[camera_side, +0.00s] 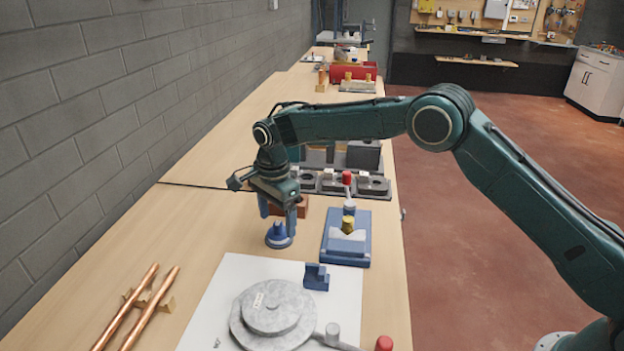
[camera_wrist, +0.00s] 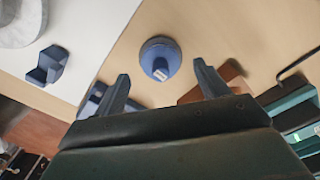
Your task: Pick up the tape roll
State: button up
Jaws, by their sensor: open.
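A round blue item (camera_side: 279,236) with a raised middle stands on the wooden bench below my gripper (camera_side: 278,221). In the wrist view it is a blue disc (camera_wrist: 160,52) with a small pale patch, just beyond and between my two fingertips (camera_wrist: 161,74). It may be the tape roll, but I cannot tell for certain. My gripper points down, its fingers apart, with nothing held. A small yellow cylinder (camera_side: 347,224) stands on a blue tray (camera_side: 345,256) to the right.
A white sheet (camera_side: 228,290) holds a grey round casting (camera_side: 272,310) and a blue bracket (camera_side: 316,277). Copper pipes (camera_side: 126,310) lie at left. A reddish-brown block (camera_wrist: 215,82) is close beside one finger. Grey fixtures (camera_side: 330,183) stand behind. Bare bench lies left of the gripper.

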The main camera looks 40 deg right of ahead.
aim_at(278, 230)
jog(key=shift+f, duration=1.2)
jog(key=c, duration=0.9)
